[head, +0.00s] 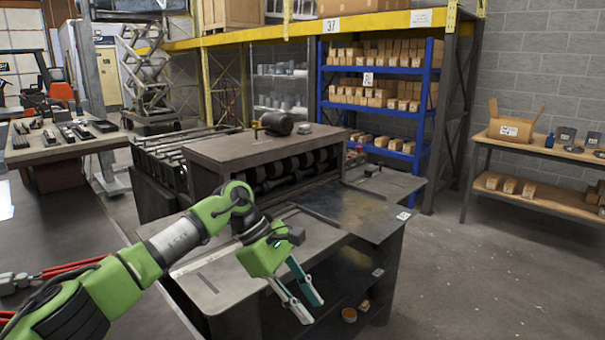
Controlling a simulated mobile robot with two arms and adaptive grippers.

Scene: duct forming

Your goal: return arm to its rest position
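My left arm comes in from the left, green with dark joints, and reaches over the front of a dark work table. My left gripper (311,311) hangs down at the table's front edge, its two fingers apart with nothing between them. The fingertips point down and to the right, in front of the table's lower shelf, and touch nothing that I can make out. My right arm and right gripper are not in view.
The work table (325,235) carries a dark metal sheet (370,212) and a roller machine (265,150) behind my gripper. A long dark bench (75,235) lies left. A blue rack (428,105) and a wooden table (545,150) stand behind. The floor (490,270) at right is clear.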

